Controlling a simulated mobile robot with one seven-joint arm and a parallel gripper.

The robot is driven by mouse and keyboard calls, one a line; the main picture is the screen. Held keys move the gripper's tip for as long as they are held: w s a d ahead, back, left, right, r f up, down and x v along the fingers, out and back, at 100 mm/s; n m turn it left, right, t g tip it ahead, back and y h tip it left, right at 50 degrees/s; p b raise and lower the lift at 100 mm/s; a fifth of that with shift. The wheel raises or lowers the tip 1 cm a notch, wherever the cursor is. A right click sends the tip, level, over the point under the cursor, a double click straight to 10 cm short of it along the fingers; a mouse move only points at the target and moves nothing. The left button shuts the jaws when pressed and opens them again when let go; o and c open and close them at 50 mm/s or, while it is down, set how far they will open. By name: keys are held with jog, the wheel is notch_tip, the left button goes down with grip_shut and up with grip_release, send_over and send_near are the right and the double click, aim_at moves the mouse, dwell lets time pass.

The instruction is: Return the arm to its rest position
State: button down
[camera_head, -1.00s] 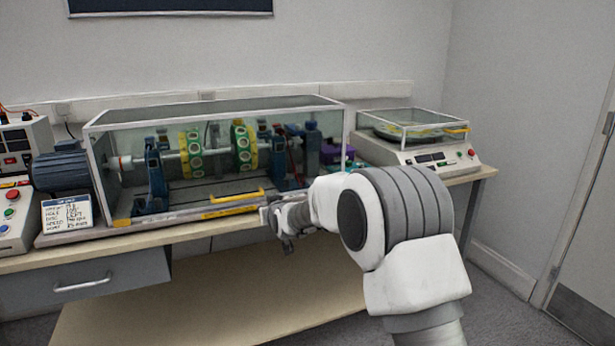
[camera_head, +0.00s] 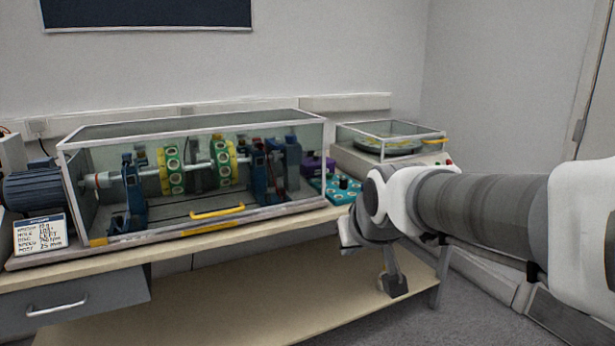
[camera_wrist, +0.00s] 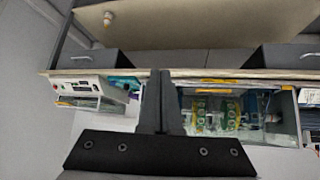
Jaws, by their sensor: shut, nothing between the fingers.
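My gripper (camera_wrist: 161,76) is shut and empty, its two dark fingers together in the middle of the wrist view. In the head view my white and grey arm reaches in from the right edge, and its wrist end is in front of the bench's right part. The gripper is apart from the rotor rig there, and its fingertips are hard to make out. The rotor rig's clear enclosure (camera_head: 188,128) has a yellow handle (camera_head: 218,212) and appears closed. The rig also shows upside down in the wrist view (camera_wrist: 230,88).
The bench (camera_head: 170,248) has a drawer (camera_head: 75,303) and a lower shelf (camera_head: 330,295). A blue motor (camera_head: 40,188) and a label card (camera_head: 40,234) stand left. A covered instrument (camera_head: 350,155), purple box (camera_head: 316,166) and teal tray (camera_head: 330,190) stand right. Floor is clear at front right.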

jog(key=s+d+f+m+g+h, duration=0.1)
jog(key=s+d+f+g, duration=0.15)
jog(key=s, duration=0.75)
jog(key=s+d+f+m+g, duration=0.1)
jog(key=s+d+f, duration=0.25)
jog(key=s, duration=0.75)
notch_tip(320, 180, up, 23)
jog(key=p, duration=2.1)
jog(key=shift+w+d+p, duration=0.3)
jog(key=shift+w+p, duration=0.1)
jog(key=shift+f+t, duration=0.1)
jog(key=shift+t, duration=0.15)
